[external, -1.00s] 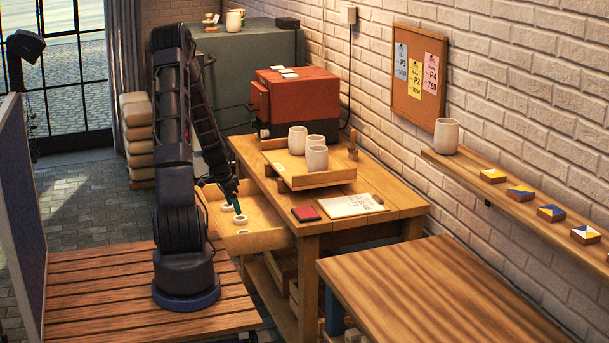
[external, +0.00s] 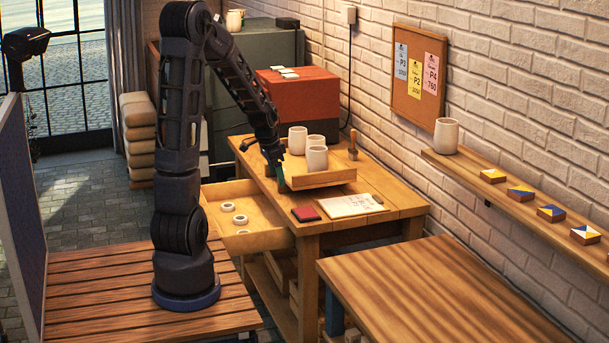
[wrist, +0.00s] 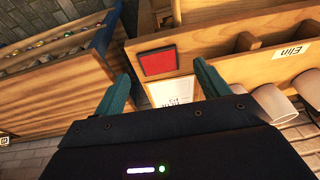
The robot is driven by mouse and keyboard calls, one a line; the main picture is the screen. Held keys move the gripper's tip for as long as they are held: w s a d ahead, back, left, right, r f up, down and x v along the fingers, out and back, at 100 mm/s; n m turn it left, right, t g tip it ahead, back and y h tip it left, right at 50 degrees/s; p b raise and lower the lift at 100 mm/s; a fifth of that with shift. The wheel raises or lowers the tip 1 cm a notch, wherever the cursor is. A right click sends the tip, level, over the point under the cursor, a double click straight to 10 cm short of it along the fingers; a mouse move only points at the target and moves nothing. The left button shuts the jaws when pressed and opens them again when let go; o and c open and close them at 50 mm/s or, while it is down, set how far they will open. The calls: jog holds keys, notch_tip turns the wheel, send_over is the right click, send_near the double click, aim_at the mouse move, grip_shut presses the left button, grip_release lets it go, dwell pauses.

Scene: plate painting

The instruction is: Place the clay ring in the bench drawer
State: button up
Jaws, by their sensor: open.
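The bench drawer (external: 265,241) is pulled out from the left side of the wooden bench (external: 400,208). Small white clay rings lie on its floor: one ring (external: 228,207) towards the back and another ring (external: 240,220) nearer the front, with a further pale shape just below it that is too small to make out. My gripper (external: 281,183) is over the bench top, by the left front corner of the wooden tray (external: 325,178), clear of the drawer. In the wrist view my gripper (wrist: 163,80) has its fingers apart with nothing between them. No ring shows in the wrist view.
The tray holds several white cups (external: 317,158). A red square pad (external: 306,213) and a paper sheet (external: 350,205) lie in front of it; the pad (wrist: 158,62) also shows beyond my fingers. A red box (external: 297,95) stands behind. A wooden table (external: 440,290) is in front.

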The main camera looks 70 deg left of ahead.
jog(key=s+d+r, duration=0.1)
jog(key=d+r, duration=0.5)
jog(key=d, duration=0.4)
jog(key=s+d+r, duration=0.1)
jog(key=d+r, duration=0.6)
jog(key=d, duration=0.3)
jog(key=s+d+r+t, duration=0.1)
jog(key=s+d+r, duration=0.1)
jog(key=s+d, duration=0.4)
jog(key=s+d+r+t, duration=0.1)
jog(key=s+d+r, duration=0.2)
jog(key=s+d, duration=0.3)
jog(key=shift+d+r+h, duration=0.3)
jog(key=shift+d+r, duration=0.05)
jog(key=shift+d, duration=0.15)
